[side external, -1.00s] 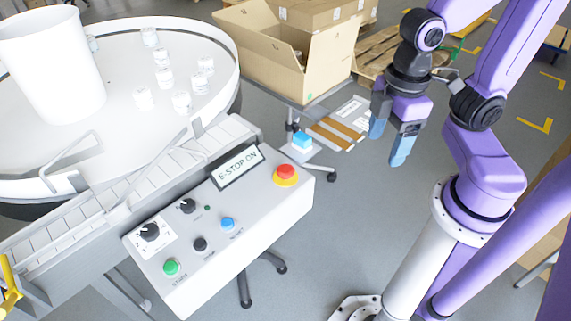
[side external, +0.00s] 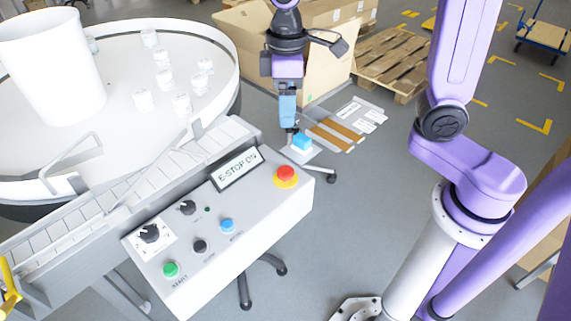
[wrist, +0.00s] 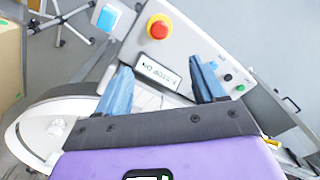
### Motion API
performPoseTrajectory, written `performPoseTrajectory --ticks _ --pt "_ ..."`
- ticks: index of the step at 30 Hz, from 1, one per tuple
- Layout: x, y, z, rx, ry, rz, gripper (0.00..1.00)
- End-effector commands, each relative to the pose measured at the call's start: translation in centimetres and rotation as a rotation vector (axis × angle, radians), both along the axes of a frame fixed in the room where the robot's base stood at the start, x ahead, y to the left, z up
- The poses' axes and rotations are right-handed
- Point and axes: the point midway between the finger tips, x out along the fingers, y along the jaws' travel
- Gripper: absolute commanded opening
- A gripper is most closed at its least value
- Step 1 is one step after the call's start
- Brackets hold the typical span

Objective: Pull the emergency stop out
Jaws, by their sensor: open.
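The emergency stop (side external: 286,175) is a red mushroom button on a yellow base at the right end of the grey control box. It also shows in the wrist view (wrist: 158,28), above and beyond my fingertips. A display (side external: 237,168) beside it reads E-STOP ON; it shows between my fingers in the wrist view (wrist: 158,72). My gripper (side external: 288,112) has blue fingers and hangs behind the box, above and apart from the button. In the wrist view my gripper (wrist: 163,78) is open with nothing between its fingers.
The control box carries a green button (side external: 171,269), a blue button (side external: 227,225), a black button and dark knobs. A blue-topped device (side external: 302,142) stands behind it. A round white table (side external: 120,110) with several jars is at left. An open cardboard box (side external: 320,75) stands behind my gripper.

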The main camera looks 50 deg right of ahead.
Motion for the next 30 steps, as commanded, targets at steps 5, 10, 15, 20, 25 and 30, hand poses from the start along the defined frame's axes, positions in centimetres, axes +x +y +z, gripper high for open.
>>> performPoseTrajectory --ticks 5,10,15,20,25,30 --pt "0.3 0.0 -0.7 -0.002 0.004 -0.005 0.69" --pt "0.2 0.0 -3.1 -0.004 0.005 -0.005 0.69" --pt "0.1 0.0 -6.3 -0.005 0.006 -0.005 0.69" --pt "0.1 -0.1 -9.3 -0.004 0.007 -0.007 0.69" --pt "0.2 0.0 -12.2 -0.004 0.006 -0.006 0.69" --pt "0.1 -0.1 -14.8 -0.004 0.005 -0.006 0.69"
